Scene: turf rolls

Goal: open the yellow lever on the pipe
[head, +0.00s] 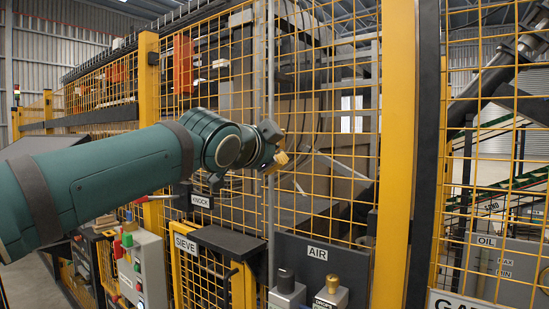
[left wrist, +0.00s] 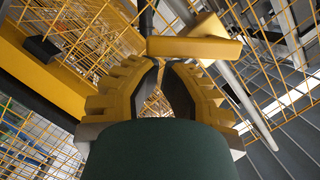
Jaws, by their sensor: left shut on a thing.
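The yellow lever (left wrist: 195,47) lies across the tips of my left gripper (left wrist: 165,70) in the left wrist view. The gripper's yellow fingers and dark pads are drawn together, shut on the lever; the exact contact is partly hidden. In the head view my left gripper (head: 277,162) is at the thin grey vertical pipe (head: 270,220), in front of the mesh fence. There the lever cannot be told apart from the yellow fingertips. The pipe also shows as a pale slanted bar in the left wrist view (left wrist: 236,88). My right gripper is not in view.
A yellow mesh fence (head: 335,180) with a thick yellow post (head: 397,150) stands close behind. Below are the dark AIR panel (head: 345,265) with two small valves, a SIEVE gate (head: 186,245), a KNOCK sign (head: 202,201) and a grey button box (head: 148,260).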

